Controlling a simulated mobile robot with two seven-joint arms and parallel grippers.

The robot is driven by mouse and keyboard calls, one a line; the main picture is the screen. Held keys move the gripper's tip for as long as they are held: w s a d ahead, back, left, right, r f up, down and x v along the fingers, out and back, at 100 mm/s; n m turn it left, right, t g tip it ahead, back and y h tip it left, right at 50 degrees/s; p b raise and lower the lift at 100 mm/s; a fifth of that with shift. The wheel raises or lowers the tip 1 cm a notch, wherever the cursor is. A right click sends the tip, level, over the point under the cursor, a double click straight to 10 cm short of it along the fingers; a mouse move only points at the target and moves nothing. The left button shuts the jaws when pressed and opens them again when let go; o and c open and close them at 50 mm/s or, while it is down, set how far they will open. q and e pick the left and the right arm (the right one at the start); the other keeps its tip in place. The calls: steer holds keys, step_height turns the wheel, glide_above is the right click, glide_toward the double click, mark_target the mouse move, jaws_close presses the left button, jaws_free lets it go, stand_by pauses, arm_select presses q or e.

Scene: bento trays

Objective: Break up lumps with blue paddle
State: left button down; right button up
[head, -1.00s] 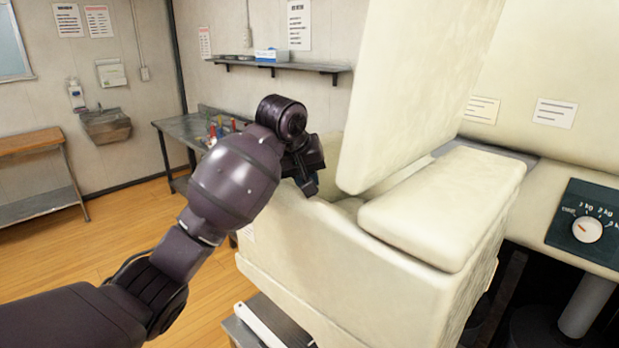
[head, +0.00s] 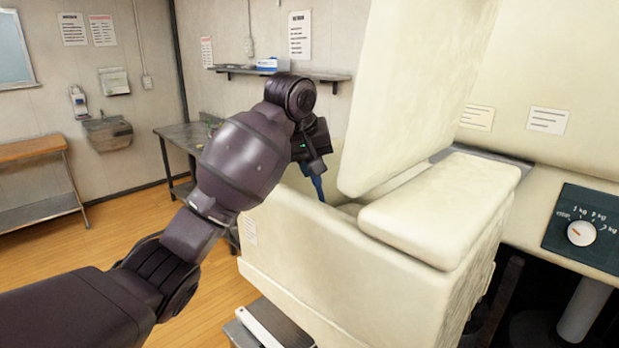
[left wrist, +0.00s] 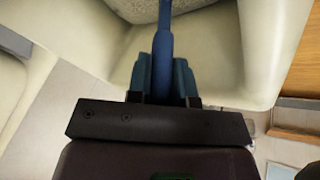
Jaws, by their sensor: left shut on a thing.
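My left gripper (head: 312,160) is over the open top of the cream bin (head: 330,250), near its left wall. It is shut on the blue paddle (head: 319,188), whose blue handle points down into the bin. In the left wrist view the paddle's handle (left wrist: 165,45) runs up from between the fingertips (left wrist: 163,75). The paddle's far end is out of view. Pale contents (left wrist: 95,50) show in the bin in that view; I cannot make out single lumps. My right gripper is not in view.
A raised cream lid (head: 420,80) stands above the bin, and a thick cream flap (head: 440,210) covers its right part. A dial panel (head: 585,230) is at the right. A metal table (head: 190,135) and a wall shelf (head: 290,75) are behind.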

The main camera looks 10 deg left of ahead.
arm_select(q)
steer(key=r, duration=0.3)
steer(key=shift+s+d, duration=0.1)
steer(key=shift+d, duration=0.1)
steer(key=shift+w+d+r, duration=0.2)
steer(key=shift+w+r, duration=0.1)
steer(key=shift+r, duration=0.45)
step_height(320, 180, up, 11)
steer(key=w+d, duration=0.1)
steer(key=d, duration=0.1)
steer(key=shift+w+r, duration=0.15)
steer(key=shift+r, duration=0.05)
